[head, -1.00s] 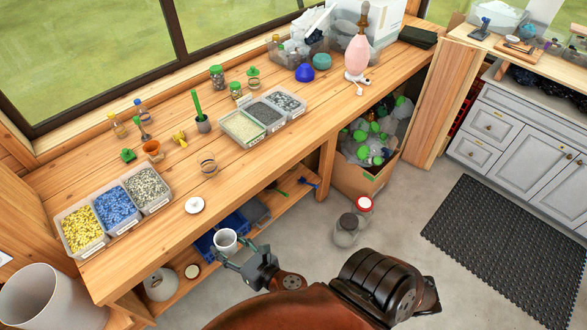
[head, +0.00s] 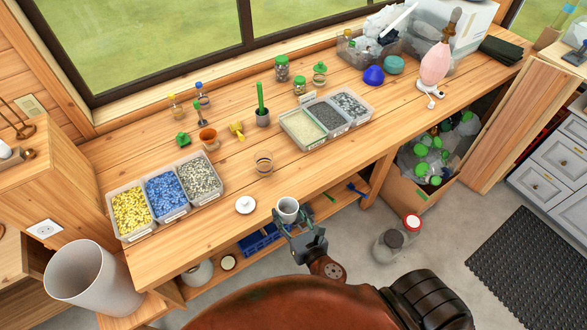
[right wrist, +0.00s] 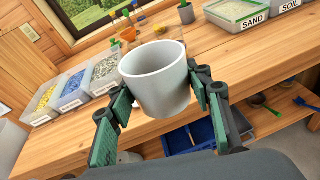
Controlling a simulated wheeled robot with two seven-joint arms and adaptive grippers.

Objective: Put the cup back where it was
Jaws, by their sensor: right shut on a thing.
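The white cup (head: 287,207) is upright in my right gripper (head: 291,221), at the front edge of the wooden workbench (head: 330,173). In the right wrist view the cup (right wrist: 158,85) sits between the two green-padded fingers of my right gripper (right wrist: 160,103), which is shut on it. Whether the cup's base is over the bench top or just in front of it, I cannot tell. A round white lid or disc (head: 245,205) lies on the bench a little left of the cup. My left gripper is not in view.
Bins of yellow, blue and grey pieces (head: 165,190) stand at the left. A glass jar (head: 264,163) stands behind the cup. Sand and soil trays (head: 303,131) stand right of it. A blue crate (head: 258,240) is on the lower shelf. Bare bench lies around the disc.

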